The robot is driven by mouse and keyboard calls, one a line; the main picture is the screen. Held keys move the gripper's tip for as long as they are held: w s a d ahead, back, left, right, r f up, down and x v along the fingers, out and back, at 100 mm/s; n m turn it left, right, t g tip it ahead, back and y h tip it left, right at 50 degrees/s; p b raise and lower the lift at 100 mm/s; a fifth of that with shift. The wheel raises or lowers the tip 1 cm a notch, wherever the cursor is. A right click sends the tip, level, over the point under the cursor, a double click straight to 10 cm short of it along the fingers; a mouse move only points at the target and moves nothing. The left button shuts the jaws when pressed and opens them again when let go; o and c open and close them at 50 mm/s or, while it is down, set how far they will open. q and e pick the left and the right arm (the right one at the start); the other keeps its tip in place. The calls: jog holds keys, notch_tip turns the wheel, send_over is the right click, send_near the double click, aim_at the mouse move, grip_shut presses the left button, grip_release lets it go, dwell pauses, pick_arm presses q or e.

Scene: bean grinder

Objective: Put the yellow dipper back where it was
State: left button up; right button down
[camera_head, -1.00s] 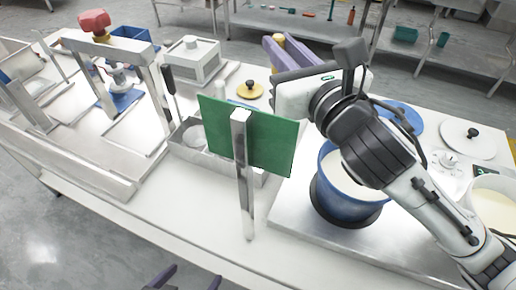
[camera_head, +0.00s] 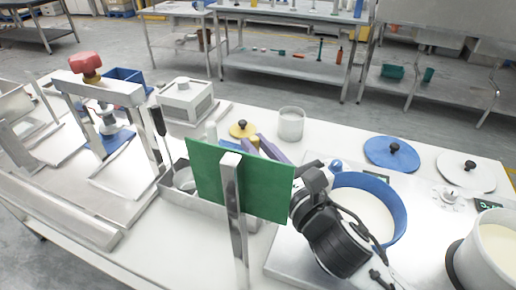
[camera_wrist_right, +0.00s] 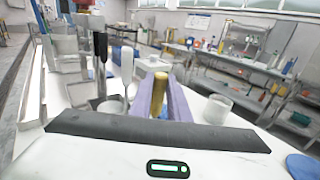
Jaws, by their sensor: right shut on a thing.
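The yellow dipper (camera_wrist_right: 160,84) shows as a yellow cylindrical end between the purple fingers of my right gripper (camera_wrist_right: 166,98) in the right wrist view. In the head view, my right gripper (camera_head: 262,147) is low behind the green panel (camera_head: 238,180), shut on the dipper, and a bit of yellow (camera_head: 254,142) shows between the fingers. The rest of the dipper is hidden. A metal rack tray (camera_head: 172,187) stands left of the gripper, partly behind the panel. A black-handled tool (camera_head: 159,121) and a white-handled one (camera_head: 211,131) stand upright by it. My left gripper is out of view.
A blue pot (camera_head: 392,236) of white liquid stands right of my right gripper. Blue lid (camera_head: 380,146) and white lid (camera_head: 480,180) lie at the right.

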jog(key=shift+r, duration=0.1)
jog(key=c, duration=1.7)
grip_release()
jog(key=shift+s, duration=0.1)
jog(key=shift+b+v, duration=0.6)
jog(key=shift+v, duration=5.35)
